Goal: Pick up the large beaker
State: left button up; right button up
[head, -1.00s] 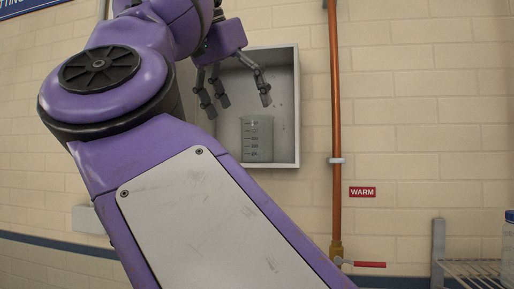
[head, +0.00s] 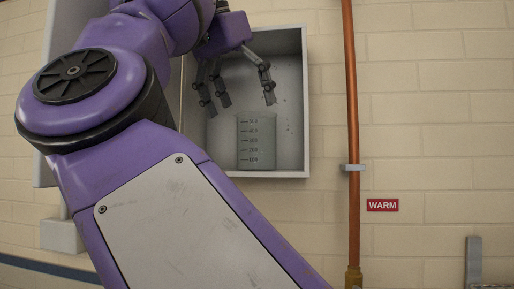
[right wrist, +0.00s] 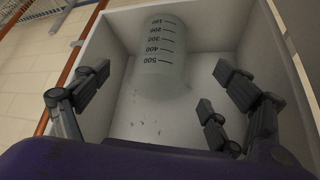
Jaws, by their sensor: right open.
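The large beaker (head: 257,142) is clear grey with dark volume marks. It stands upright on the floor of an open wall box (head: 306,120), toward its right side in the head view. My right gripper (head: 240,98) is open, its fingers hanging at the box opening above and slightly left of the beaker. In the right wrist view the beaker (right wrist: 160,58) shows beyond the spread fingers, between the left and right ones, with nothing held. The right gripper (right wrist: 150,105) does not visibly touch it. My left gripper is not in view.
The box walls stand close around the beaker and fingers. A vertical copper pipe (head: 352,120) runs down the wall right of the box. A metal bracket (head: 473,262) shows at lower right.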

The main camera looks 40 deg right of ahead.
aim_at(254, 141)
jog(key=x, duration=0.8)
jog(key=shift+w+f, duration=0.15)
jog(key=shift+f, duration=0.15)
jog(key=shift+w+d+f, duration=0.15)
jog(key=shift+d+f, duration=0.1)
jog(key=shift+f, duration=0.05)
jog(key=shift+a+r, duration=0.1)
jog(key=shift+c, duration=1.8)
jog(key=c, duration=0.9)
